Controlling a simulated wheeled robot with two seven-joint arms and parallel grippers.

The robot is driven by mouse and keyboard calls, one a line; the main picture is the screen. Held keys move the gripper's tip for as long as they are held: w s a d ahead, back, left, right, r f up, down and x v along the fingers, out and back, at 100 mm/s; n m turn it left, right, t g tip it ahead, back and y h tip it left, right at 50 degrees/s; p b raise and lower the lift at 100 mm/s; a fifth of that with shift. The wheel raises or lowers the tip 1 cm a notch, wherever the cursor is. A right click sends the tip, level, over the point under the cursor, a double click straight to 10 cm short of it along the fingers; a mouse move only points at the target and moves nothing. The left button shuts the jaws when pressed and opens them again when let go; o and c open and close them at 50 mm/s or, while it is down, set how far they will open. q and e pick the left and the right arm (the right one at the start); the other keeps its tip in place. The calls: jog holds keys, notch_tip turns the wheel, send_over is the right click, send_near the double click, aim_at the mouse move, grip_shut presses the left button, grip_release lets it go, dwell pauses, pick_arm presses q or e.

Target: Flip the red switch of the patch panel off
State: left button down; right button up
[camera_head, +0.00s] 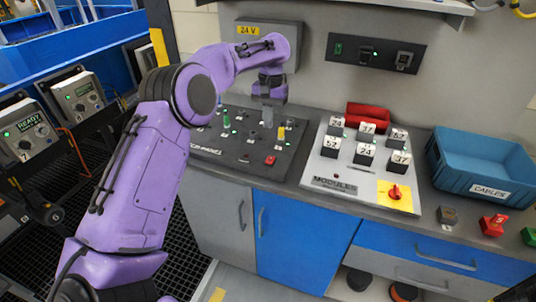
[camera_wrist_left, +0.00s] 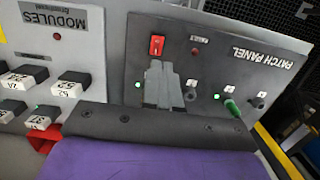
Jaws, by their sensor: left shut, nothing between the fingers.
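The patch panel (camera_head: 212,150) is a dark sloped board on the counter, under my left arm. Its red rocker switch (camera_head: 270,160) sits near its right front part. In the left wrist view the red switch (camera_wrist_left: 157,45) shows upside down, beside a small dark red lamp (camera_wrist_left: 195,51). My left gripper (camera_head: 267,117) points down over the panel, shut and empty. In the left wrist view its closed fingertips (camera_wrist_left: 163,70) appear just below the switch; whether they touch it, I cannot tell. Which way the switch is tipped is also unclear. My right gripper is not in view.
A green plug (camera_wrist_left: 232,108) and a yellow plug (camera_head: 281,132) stand in the panel. The modules board (camera_head: 320,171) with several labelled blocks lies to the right, with a red knob (camera_head: 395,192). Behind stands a 24 V box (camera_head: 262,48); a blue cable bin (camera_head: 480,165) is far right.

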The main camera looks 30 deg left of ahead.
pick_arm(q)
send_near(269, 162)
jog(key=f, duration=0.2)
jog(key=f+p, duration=0.1)
jog(key=f, duration=0.1)
jog(key=f+p, duration=0.1)
jog(key=f, duration=0.1)
jog(key=shift+s, duration=0.35)
jog(key=shift+w+f, duration=0.2)
jog(key=shift+f, duration=0.25)
jog(key=shift+s, duration=0.1)
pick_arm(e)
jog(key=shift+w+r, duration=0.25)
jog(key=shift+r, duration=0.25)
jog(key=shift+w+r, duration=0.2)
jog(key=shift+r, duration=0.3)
pick_arm(q)
jog(key=shift+d+r, duration=0.1)
